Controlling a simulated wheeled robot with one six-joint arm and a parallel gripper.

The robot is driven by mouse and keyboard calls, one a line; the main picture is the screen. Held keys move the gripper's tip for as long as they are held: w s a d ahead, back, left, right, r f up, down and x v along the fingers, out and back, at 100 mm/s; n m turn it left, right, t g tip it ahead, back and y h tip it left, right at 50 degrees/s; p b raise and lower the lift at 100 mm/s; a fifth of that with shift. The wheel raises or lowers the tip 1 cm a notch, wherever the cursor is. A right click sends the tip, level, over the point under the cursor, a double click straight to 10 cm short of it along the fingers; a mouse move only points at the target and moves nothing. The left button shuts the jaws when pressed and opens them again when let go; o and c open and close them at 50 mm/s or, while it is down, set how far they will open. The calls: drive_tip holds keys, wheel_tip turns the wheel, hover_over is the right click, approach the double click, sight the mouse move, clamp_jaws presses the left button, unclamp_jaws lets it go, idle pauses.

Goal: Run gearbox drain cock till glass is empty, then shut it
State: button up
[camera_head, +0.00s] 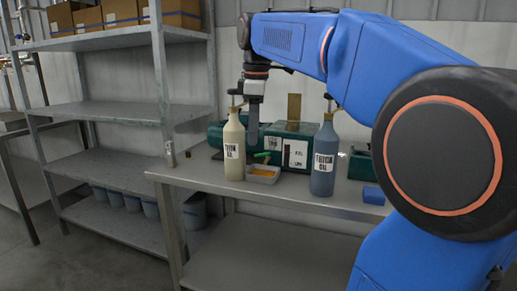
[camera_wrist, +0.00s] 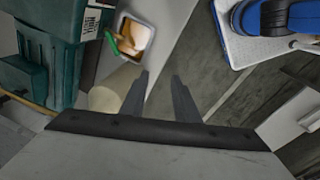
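The green gearbox (camera_head: 220,135) stands on the bench. A pale panel with a dark upright strip (camera_head: 295,153), apparently the sight glass, is on its front; its level is too small to read. The drain cock's green handle (camera_head: 262,155) shows low on the front and in the wrist view (camera_wrist: 122,43). Below it a pale tray (camera_head: 262,179) holds amber liquid, also seen in the wrist view (camera_wrist: 151,50). I cannot tell whether oil is running. My gripper (camera_head: 252,142) points down near the handle, behind the cream bottle. Its fingers (camera_wrist: 160,76) are apart and empty.
The cream bottle (camera_head: 234,158) stands left of the tray, close to my gripper. A blue bottle (camera_head: 324,160) stands right of it. A blue block (camera_head: 373,195) lies on the bench (camera_head: 290,190) at right. Metal shelving (camera_head: 125,113) is at left.

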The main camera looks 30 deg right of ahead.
sight(259, 154)
drive_tip(key=w+d+r+n+g, duration=0.2)
drive_tip(key=w+d+r+n, duration=0.3)
drive_tip(key=w+d+r, duration=0.4)
drive_tip(key=f, duration=1.2)
drive_tip(key=w+a+f, duration=0.1)
drive_tip(key=f, duration=0.5)
drive_tip(key=shift+c, duration=0.7)
clamp_jaws()
